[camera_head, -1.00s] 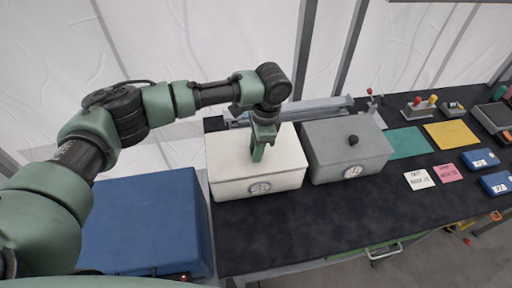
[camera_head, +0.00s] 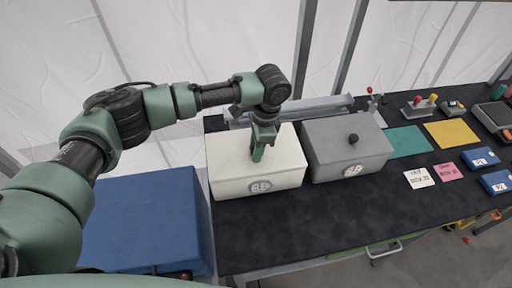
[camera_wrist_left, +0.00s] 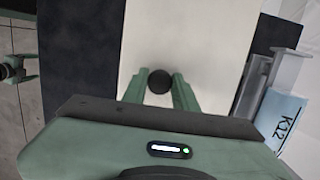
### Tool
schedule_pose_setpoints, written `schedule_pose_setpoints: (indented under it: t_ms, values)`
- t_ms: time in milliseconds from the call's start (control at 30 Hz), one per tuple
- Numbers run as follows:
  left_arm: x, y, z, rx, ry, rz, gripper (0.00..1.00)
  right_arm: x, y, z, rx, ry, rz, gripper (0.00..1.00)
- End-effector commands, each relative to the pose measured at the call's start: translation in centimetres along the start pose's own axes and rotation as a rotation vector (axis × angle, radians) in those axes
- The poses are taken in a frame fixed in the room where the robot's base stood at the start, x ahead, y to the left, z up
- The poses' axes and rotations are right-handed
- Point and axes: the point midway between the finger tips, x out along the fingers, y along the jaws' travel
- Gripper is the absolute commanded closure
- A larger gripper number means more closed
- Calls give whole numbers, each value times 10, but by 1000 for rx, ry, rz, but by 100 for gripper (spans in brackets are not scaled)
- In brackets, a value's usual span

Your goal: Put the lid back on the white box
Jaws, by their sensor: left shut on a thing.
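The white box (camera_head: 232,189) stands on the dark bench top, left of the grey box, with a round emblem on its front. Its white lid (camera_head: 226,151) lies over the top of the box, and I see no clear gap between them. My left gripper (camera_head: 257,155) points down over the middle of the lid. In the left wrist view, its green fingers (camera_wrist_left: 160,92) are shut on the lid's dark round knob (camera_wrist_left: 159,81). The knob is hidden by the fingers in the head view.
The grey box (camera_head: 331,164) with a black knob stands close on the right. A blue case (camera_head: 140,225) is at the left of the bench. A grey rail (camera_head: 320,106) runs behind the boxes. The dark bench top (camera_head: 310,217) is clear in front.

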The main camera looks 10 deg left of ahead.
Motion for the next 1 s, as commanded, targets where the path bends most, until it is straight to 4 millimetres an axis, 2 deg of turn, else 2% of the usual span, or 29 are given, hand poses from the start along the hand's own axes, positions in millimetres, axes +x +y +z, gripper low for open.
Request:
schedule_pose_setpoints:
  t_ms: [267,300,367,733,867,1000]
  values:
    - [3,0,-1,0,1,1,100,0,0,0,0,0,0,19]
    - [3,0,-1,0,1,0,61,0,0,0,0,0,0,19]
    - [3,0,-1,0,1,0,46,0,0,0,0,0,0,19]
    - [1,0,-1,1,1,0,46,2,0,0,0,-1,0,19]
    - [-14,-1,-2,1,4,-2,46,10,0,1,0,-1,0,19]
    - [-39,0,-2,1,3,-2,46,20,0,2,0,-1,0,19]
